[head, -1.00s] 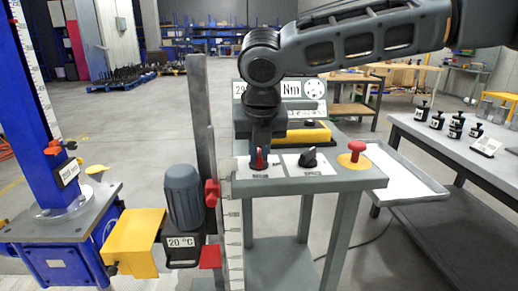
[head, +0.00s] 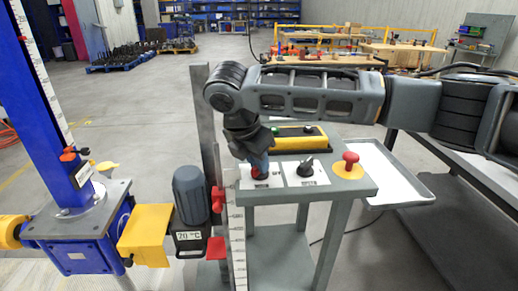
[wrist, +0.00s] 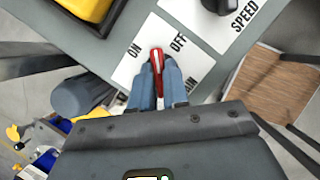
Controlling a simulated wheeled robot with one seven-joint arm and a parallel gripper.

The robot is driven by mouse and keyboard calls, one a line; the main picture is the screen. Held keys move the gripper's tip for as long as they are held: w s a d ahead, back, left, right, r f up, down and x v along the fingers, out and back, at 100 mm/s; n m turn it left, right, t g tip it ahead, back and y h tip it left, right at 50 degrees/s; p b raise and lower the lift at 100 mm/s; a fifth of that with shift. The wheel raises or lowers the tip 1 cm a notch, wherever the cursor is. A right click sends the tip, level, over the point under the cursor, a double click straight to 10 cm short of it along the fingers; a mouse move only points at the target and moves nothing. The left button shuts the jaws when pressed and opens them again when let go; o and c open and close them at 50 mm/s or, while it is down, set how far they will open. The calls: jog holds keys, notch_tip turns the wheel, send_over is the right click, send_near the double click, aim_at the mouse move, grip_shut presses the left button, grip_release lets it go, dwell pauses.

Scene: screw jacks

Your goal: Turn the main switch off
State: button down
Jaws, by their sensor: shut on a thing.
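The main switch is a red knob (head: 261,175) on a white plate at the left of the grey control desk (head: 335,190). In the wrist view the red switch handle (wrist: 157,60) lies between my two blue fingertips. My gripper (wrist: 158,78) is shut on it, tilted above the desk. The plate (wrist: 195,65) reads ON to the left of the handle and OFF to the right. The handle's tip points between the two words. The lower part of the knob is hidden by the fingers.
Right of the switch are a black speed knob (head: 305,167) and a red mushroom button (head: 350,160) on yellow. A yellow box with a green button (head: 300,138) stands behind. A grey post (head: 202,125) and a motor (head: 190,194) stand close at the left.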

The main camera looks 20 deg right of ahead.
jog(key=m+g+p, duration=0.1)
jog(key=m+p, duration=0.3)
jog(key=shift+w+a+r+m+g, duration=0.1)
jog(key=shift+r+m+g, duration=0.1)
jog(key=shift+m+g, duration=0.15)
jog(key=m+g+p, duration=0.1)
jog(key=m, duration=0.1)
jog(key=m+p, duration=0.1)
jog(key=m, duration=0.1)
jog(key=shift+w+f+g, duration=0.15)
jog(key=shift+g, duration=0.2)
jog(key=shift+m, duration=0.25)
jog(key=c, duration=1.1)
grip_release()
jog(key=shift+v, duration=3.85)
